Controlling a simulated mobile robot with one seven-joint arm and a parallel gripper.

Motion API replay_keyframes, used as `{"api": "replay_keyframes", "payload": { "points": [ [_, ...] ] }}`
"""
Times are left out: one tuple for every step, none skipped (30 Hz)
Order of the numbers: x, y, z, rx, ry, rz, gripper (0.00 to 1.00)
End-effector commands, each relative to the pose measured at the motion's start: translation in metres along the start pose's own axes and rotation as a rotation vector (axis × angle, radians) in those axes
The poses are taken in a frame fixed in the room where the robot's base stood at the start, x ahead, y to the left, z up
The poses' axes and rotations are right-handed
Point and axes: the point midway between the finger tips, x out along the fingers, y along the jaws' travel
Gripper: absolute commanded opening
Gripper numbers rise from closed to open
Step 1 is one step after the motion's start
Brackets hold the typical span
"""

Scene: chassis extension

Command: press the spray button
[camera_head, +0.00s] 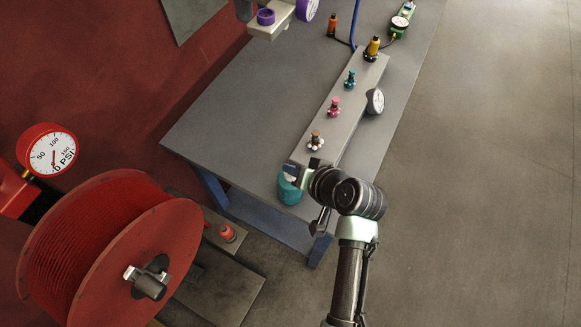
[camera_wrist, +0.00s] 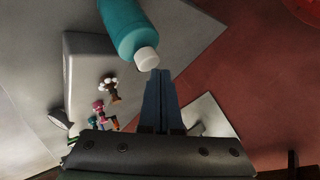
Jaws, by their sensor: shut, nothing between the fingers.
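A teal bottle (camera_wrist: 124,25) with a white cap (camera_wrist: 147,58) shows at the top of the wrist view. In the head view the bottle (camera_head: 289,190) stands at the near corner of the grey table, partly hidden behind my gripper and wrist. My gripper (camera_wrist: 160,72) is shut and empty, with its dark fingertips right beside the white cap. I cannot tell whether they touch it. In the head view the fingers are too small and covered to make out.
A long grey box (camera_head: 343,114) with several coloured knobs and a side gauge (camera_head: 375,101) lies on the table (camera_head: 236,110), close to the bottle. A large red hose reel (camera_head: 105,250) stands at the left. The table's left part is clear.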

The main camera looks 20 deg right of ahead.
Motion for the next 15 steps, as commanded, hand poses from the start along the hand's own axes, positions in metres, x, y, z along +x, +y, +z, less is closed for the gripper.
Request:
{"api": "replay_keyframes", "payload": {
  "points": [
    [-0.0044, -0.0032, -0.0031, 0.000, 0.000, 0.000, 0.00],
    [-0.0052, -0.0038, -0.0037, 0.000, 0.000, 0.000, 0.00],
    [-0.0058, -0.0042, -0.0042, 0.000, 0.000, 0.000, 0.00],
    [-0.0060, -0.0043, -0.0044, 0.000, 0.001, 0.000, 0.00],
    [-0.0059, -0.0042, -0.0044, 0.000, 0.001, 0.000, 0.00],
    [-0.0057, -0.0040, -0.0043, 0.000, 0.001, 0.000, 0.00],
    [-0.0054, -0.0039, -0.0042, 0.000, 0.001, 0.000, 0.00],
    [-0.0053, -0.0038, -0.0042, 0.000, 0.001, 0.000, 0.00],
    [-0.0052, -0.0038, -0.0042, 0.000, 0.002, 0.000, 0.00],
    [-0.0052, -0.0038, -0.0042, 0.000, 0.002, 0.000, 0.00],
    [-0.0052, -0.0038, -0.0043, 0.000, 0.002, 0.000, 0.00],
    [-0.0053, -0.0039, -0.0044, 0.000, 0.002, 0.000, 0.00],
    [-0.0056, -0.0041, -0.0046, -0.001, 0.002, 0.000, 0.00],
    [-0.0062, -0.0046, -0.0051, -0.001, 0.002, 0.000, 0.00],
    [-0.0075, -0.0055, -0.0061, -0.001, 0.002, 0.000, 0.00]
  ]
}}
